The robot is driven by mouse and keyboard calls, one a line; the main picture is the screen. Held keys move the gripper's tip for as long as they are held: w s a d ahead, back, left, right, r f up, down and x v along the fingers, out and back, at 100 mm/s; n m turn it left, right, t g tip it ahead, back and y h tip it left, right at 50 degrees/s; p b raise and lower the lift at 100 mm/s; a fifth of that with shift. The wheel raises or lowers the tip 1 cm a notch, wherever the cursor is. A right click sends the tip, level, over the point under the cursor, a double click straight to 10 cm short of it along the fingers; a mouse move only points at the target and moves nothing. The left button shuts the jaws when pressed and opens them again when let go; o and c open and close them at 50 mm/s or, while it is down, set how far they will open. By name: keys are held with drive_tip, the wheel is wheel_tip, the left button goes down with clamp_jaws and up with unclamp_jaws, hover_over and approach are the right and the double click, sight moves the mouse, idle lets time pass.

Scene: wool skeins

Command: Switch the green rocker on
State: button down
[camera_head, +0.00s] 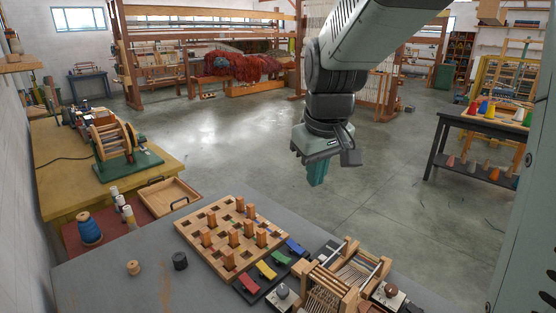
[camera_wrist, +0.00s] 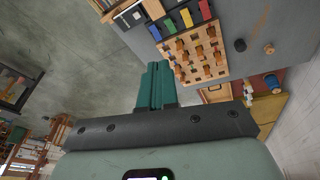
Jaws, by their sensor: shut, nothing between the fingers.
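The green rocker (camera_head: 281,257) sits on a dark panel (camera_head: 257,293) at the front edge of the pegboard, between the yellow rocker (camera_head: 266,270) and the blue rocker (camera_head: 296,247). A red rocker (camera_head: 249,284) is at the near end of the row. The green rocker also shows in the wrist view (camera_wrist: 170,25), near the top. I cannot tell which way it is tipped. My gripper (camera_head: 317,180) hangs high, beyond the grey table's far edge, well apart from the rockers. Its teal fingers (camera_wrist: 157,67) are shut and empty.
The wooden pegboard (camera_head: 188,228) with several upright pegs stands beside the panel. A small wooden loom (camera_head: 328,290) stands close on the panel's right. The air above the rockers looks clear.

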drive_tip(key=w+a+f+n+g, duration=0.1)
drive_tip(key=w+a+f, duration=0.1)
drive_tip(key=w+f, duration=0.4)
drive_tip(key=w+a+f+n+g+y, duration=0.1)
drive_tip(key=w+f, duration=0.6)
drive_tip(key=f, duration=0.7)
drive_tip(key=shift+w+a+f+n, duration=0.15)
drive_tip(key=shift+a+f+n, duration=0.2)
drive_tip(key=shift+a+n, duration=0.35)
drive_tip(key=shift+d, duration=0.1)
hover_over(286, 259)
wheel_tip(286, 259, down, 12)
drive_tip(key=shift+f, duration=0.2)
drive_tip(key=shift+d+f, duration=0.1)
drive_tip(key=shift+f, duration=0.55)
drive_tip(key=shift+s+f, duration=0.1)
drive_tip(key=shift+s, duration=0.1)
